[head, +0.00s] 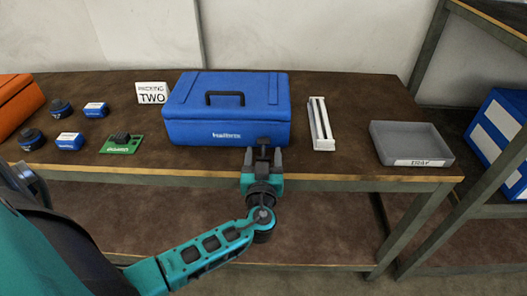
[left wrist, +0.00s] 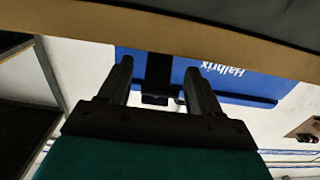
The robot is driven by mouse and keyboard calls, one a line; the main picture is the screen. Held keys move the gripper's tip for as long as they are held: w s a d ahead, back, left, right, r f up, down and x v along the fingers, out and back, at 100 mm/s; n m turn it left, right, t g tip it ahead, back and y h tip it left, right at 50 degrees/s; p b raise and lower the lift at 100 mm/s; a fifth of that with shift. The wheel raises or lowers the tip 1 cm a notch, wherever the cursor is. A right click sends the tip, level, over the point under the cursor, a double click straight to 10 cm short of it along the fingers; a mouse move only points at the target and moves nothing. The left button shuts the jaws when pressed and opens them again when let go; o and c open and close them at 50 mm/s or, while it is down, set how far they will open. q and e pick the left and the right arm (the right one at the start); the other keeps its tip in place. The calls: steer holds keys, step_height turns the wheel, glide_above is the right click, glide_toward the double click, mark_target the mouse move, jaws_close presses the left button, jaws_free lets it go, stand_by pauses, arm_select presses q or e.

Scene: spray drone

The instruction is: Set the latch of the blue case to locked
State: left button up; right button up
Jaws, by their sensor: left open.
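The blue case (head: 215,130) stands closed on the table, with a black handle on its lid and the name Halbrix on its front. It also shows, upside down, in the left wrist view (left wrist: 245,82). Its dark latch (head: 263,142) is on the front face, right of the name; in the left wrist view the latch (left wrist: 157,75) lies between my fingers. My left gripper (head: 263,157) is open at the case's front, one finger on each side of the latch. I cannot tell whether the fingers touch it, or how the latch is set. My right gripper is not in view.
The table (head: 340,165) also holds a white rail-like part (head: 321,124), a grey tray (head: 412,143), a PACKING TWO sign (head: 152,93), a green board (head: 122,143) and several small black and blue parts. An orange case (head: 15,100) is far left. A shelf stands right.

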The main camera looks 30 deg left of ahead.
arm_select(q)
steer(key=shift+w+a, duration=0.3)
steer(key=shift+w, duration=0.1)
jaws_close()
stand_by(0.4)
